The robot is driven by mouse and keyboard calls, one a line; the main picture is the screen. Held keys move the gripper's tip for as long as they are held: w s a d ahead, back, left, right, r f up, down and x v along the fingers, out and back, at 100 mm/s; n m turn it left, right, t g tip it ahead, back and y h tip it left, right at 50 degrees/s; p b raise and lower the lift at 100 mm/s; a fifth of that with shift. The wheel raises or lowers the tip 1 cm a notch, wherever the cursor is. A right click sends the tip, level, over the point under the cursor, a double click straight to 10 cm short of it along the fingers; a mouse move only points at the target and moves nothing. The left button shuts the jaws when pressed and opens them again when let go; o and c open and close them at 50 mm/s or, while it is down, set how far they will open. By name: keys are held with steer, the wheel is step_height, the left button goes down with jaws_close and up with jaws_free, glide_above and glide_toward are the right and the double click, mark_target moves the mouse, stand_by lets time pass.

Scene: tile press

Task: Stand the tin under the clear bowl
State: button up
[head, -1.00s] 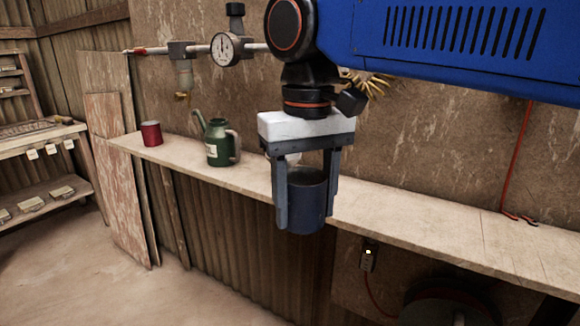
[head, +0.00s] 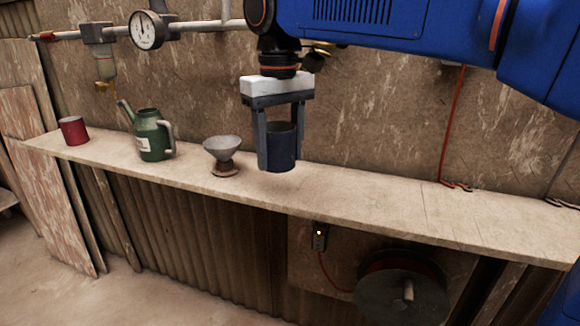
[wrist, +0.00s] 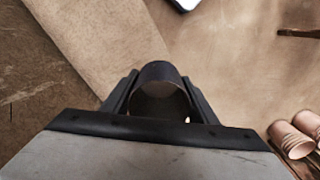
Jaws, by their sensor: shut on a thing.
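A dark blue tin (head: 282,140) is upright between the two fingers of my gripper (head: 281,164), which is shut on it. In the head view the tin shows in front of the shelf's middle; I cannot tell its exact height above or distance from the shelf. In the wrist view the tin (wrist: 160,75) shows its dark round rim between the fingers. The clear bowl (head: 103,69) hangs from the pipe fitting at the upper left, with a brass piece at its lower end. My gripper is well to the right of it.
The long shelf (head: 350,205) carries a red tin (head: 74,131), a green watering can (head: 151,136) and a grey cone-shaped cup (head: 223,150). They stand left of my gripper. A round gauge (head: 146,30) sits on the pipe.

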glide_above(290, 182)
steer(key=shift+s+f, duration=0.2)
steer(key=shift+f, duration=1.6)
steer(key=shift+w+f, duration=0.2)
steer(key=shift+f, duration=1.5)
steer(key=shift+f, duration=0.15)
steer(key=o, duration=1)
steer(key=shift+o, duration=0.2)
